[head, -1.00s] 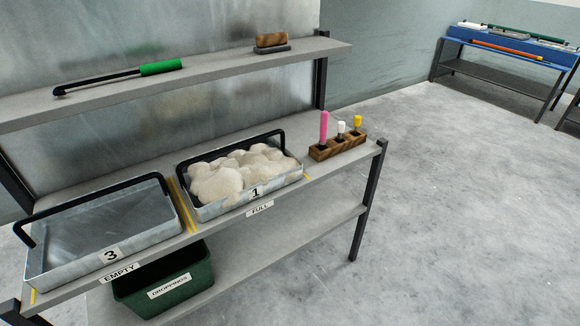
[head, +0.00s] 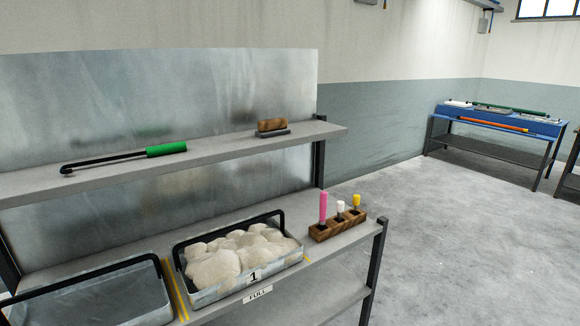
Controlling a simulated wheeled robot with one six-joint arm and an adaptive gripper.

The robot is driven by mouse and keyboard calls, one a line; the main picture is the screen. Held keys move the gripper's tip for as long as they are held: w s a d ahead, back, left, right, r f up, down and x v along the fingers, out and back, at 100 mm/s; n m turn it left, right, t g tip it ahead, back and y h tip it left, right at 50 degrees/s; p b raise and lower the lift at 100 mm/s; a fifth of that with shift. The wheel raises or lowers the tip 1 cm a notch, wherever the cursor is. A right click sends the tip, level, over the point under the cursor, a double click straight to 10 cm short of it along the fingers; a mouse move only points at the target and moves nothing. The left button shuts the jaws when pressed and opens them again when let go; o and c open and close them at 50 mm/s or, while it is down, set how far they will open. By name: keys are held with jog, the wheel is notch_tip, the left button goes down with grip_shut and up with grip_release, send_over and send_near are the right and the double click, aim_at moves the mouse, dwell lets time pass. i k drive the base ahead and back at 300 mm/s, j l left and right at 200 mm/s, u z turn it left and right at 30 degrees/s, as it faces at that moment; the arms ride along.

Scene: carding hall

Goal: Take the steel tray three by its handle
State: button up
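Steel tray three (head: 110,301) is at the lower left of the head view, on the middle shelf. It is an empty, shallow metal tray, cut off by the left and bottom edges. Its black handle (head: 85,274) is a bar arching along the back of the tray. The front wall with its number is out of frame now. My gripper is not in view.
Tray one (head: 207,298), full of pale fluffy fibre, stands right of tray three. A wooden block (head: 336,228) holds several coloured-handled tools. The upper shelf (head: 218,148) carries a green-handled hook (head: 165,149) and a brush (head: 271,127). Open floor (head: 450,230) lies right; a blue table (head: 500,122) stands beyond.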

aim_at(132, 291)
jog(key=k+j+u, duration=0.15)
jog(key=j, duration=0.3)
jog(key=k+j+u, duration=0.1)
jog(key=j, duration=0.35)
jog(key=k+j+u, duration=0.15)
jog(key=j, duration=0.3)
jog(key=k+j+u, duration=0.15)
jog(key=j, duration=0.35)
